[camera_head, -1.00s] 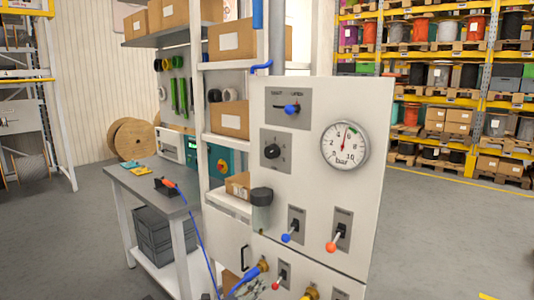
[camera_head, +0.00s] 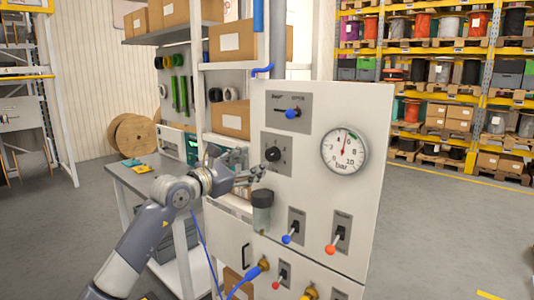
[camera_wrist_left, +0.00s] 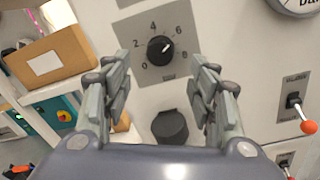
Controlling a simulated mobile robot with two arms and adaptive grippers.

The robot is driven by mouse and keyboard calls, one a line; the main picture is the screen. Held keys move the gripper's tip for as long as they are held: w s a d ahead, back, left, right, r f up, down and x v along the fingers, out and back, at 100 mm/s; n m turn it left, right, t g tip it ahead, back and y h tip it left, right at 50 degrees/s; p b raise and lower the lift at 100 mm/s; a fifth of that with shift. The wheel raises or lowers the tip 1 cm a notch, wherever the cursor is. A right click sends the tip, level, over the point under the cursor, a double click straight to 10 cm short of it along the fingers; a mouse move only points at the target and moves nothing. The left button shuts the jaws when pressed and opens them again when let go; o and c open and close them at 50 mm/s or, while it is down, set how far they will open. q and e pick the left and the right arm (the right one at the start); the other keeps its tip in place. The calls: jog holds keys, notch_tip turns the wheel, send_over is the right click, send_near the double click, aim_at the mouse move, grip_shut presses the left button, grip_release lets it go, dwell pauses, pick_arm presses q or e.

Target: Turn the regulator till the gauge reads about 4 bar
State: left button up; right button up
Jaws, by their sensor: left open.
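The white panel (camera_head: 320,105) carries a black dial knob (camera_head: 272,155) with numbers around it. In the left wrist view this knob (camera_wrist_left: 160,50) has its white mark pointing up and right, towards 6. Below it is a black-capped cylinder (camera_head: 262,198); its cap (camera_wrist_left: 170,127) lies between my finger lines in the wrist view. I cannot tell from the labels which one is the regulator. The round gauge (camera_head: 344,151) has its needle almost straight up, between 4 and 6. My left gripper (camera_head: 260,172) is open and empty in front of the panel, near knob and cap.
A blue-knobbed slider (camera_head: 292,113) sits above the dial. A cardboard box (camera_wrist_left: 55,55) stands on the shelf left of the panel. The floor to the right is clear.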

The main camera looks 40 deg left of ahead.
aim_at(270, 156)
pick_arm(q)
jog(key=w+p, duration=0.2)
jog(key=w, duration=0.4)
jog(key=shift+w+d+r+p, duration=0.1)
jog(key=shift+w+r+p, duration=0.1)
jog(key=shift+p, duration=0.2)
jog(key=shift+w+f, duration=0.2)
jog(key=shift+w, duration=0.55)
jog(key=c, duration=1.1)
